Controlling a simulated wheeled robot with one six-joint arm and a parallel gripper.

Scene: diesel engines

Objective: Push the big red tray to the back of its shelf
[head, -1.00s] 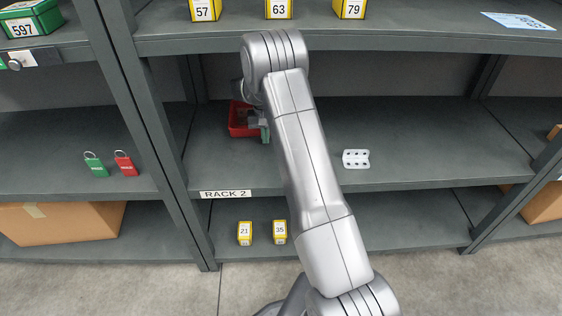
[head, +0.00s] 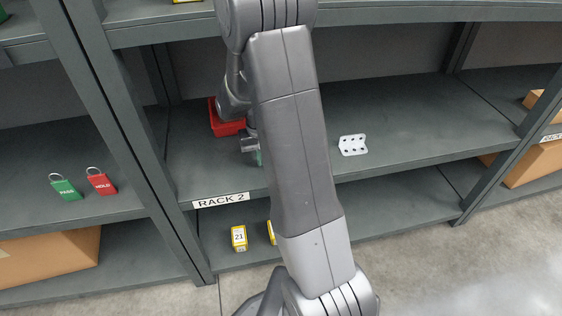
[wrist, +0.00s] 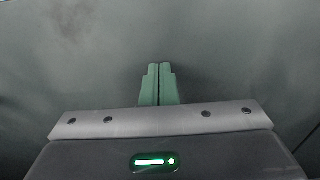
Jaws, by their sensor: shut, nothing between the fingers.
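The big red tray (head: 224,126) is on the middle shelf of Rack 2, toward the left end and well in from the front edge. My arm hides its right part. My gripper (head: 259,157) is in front of the tray and to its right, low over the shelf, and looks apart from it. The arm partly covers the gripper. In the wrist view its green fingers (wrist: 158,68) are closed together with nothing between them, over bare grey shelf surface. The tray does not show there.
A white bracket with holes (head: 352,145) lies on the same shelf to the right. A rack upright (head: 125,130) stands left of the tray. Green (head: 65,188) and red (head: 101,183) padlocks are in the left bay. Yellow box 21 (head: 239,238) is on the shelf below.

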